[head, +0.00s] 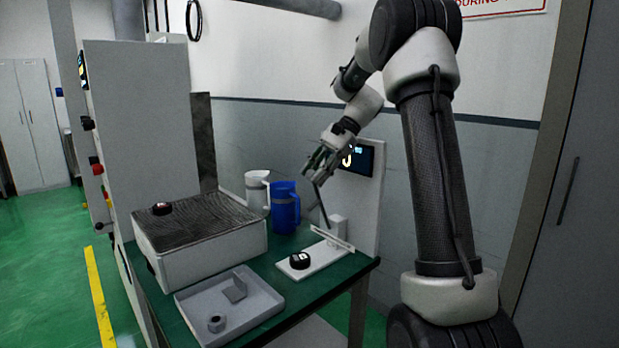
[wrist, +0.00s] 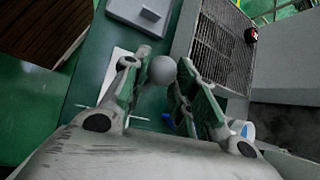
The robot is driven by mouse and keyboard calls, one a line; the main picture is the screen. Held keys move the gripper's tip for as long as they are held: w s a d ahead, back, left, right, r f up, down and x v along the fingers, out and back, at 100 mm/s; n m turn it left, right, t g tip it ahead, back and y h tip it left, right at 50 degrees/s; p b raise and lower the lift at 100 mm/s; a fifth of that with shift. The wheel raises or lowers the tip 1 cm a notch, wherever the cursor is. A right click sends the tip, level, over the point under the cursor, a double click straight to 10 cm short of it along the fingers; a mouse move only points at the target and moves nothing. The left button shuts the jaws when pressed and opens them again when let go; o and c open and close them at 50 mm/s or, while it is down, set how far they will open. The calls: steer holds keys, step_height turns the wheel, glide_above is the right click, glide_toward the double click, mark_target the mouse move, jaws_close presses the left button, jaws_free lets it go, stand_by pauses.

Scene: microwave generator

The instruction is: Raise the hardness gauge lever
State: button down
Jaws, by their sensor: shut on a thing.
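The hardness gauge (head: 368,205) stands at the right end of the green table, with a pale upright panel and a small lit display. Its lever (head: 322,206) is a thin dark rod that rises steeply, leaning a little to the left. My gripper (head: 318,163) is at the rod's top end, in front of the panel. In the wrist view, a grey ball knob (wrist: 162,70) sits between the two fingers of my gripper (wrist: 157,76). My gripper is shut on this knob. The knob is hidden by the fingers in the head view.
A black puck (head: 300,260) lies on the gauge's white base. A blue jug (head: 284,208) and a white jug (head: 256,188) stand just left of the lever. A grey tray (head: 262,302) and a box with a grille top (head: 200,255) fill the table's left side.

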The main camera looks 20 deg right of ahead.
steer(key=shift+d+f, duration=0.15)
steer(key=shift+d, duration=0.15)
steer(key=c, duration=1.1)
jaws_free()
steer(key=shift+c, duration=0.2)
steer(key=shift+r, duration=0.3)
step_height(320, 180, up, 10)
steer(key=shift+f, duration=0.25)
